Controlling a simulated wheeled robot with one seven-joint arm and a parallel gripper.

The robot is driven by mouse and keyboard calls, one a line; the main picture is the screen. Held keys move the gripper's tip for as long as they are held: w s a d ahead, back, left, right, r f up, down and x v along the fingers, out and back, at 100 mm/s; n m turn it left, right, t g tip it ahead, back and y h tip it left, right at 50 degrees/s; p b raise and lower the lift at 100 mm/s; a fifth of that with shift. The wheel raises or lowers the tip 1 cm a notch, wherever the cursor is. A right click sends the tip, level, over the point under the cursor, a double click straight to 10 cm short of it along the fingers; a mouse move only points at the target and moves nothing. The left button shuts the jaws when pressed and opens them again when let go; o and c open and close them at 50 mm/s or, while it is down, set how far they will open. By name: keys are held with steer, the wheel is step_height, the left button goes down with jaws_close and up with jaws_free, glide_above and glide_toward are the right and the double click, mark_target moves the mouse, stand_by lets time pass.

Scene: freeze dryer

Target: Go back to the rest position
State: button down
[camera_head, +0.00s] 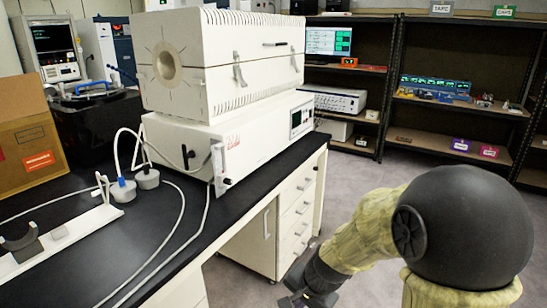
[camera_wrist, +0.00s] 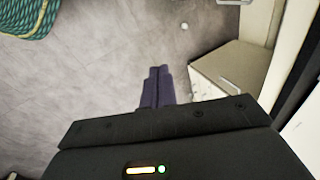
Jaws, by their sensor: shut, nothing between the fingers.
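My gripper (camera_head: 303,299) hangs low at the bottom of the head view, to the right of the bench's front edge and cut off by the frame's lower edge. In the wrist view the two dark fingers (camera_wrist: 158,73) lie together, pointing over the grey floor, with nothing between them. My arm rises from the gripper to the right, bent at a large dark joint. The rest position itself is not marked in either view.
A black-topped bench (camera_head: 250,178) with white drawers (camera_head: 297,210) stands left of my gripper. A white machine (camera_head: 215,85) with a round port sits on it. The wrist view shows a cabinet (camera_wrist: 235,72) close right of the fingers. Shelves (camera_head: 455,100) stand behind; floor (camera_head: 365,173) between is clear.

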steer(key=s+d+r+n+h, duration=0.2)
steer(key=s+d+n+h, duration=0.1)
steer(key=s+d+n, duration=0.55)
step_height(320, 180, up, 24)
steer(key=p, duration=2.5)
steer(key=shift+s+d+r+m, duration=0.2)
steer(key=shift+s+d+m, duration=0.05)
steer(key=shift+d+m, duration=0.15)
steer(key=shift+w, duration=0.15)
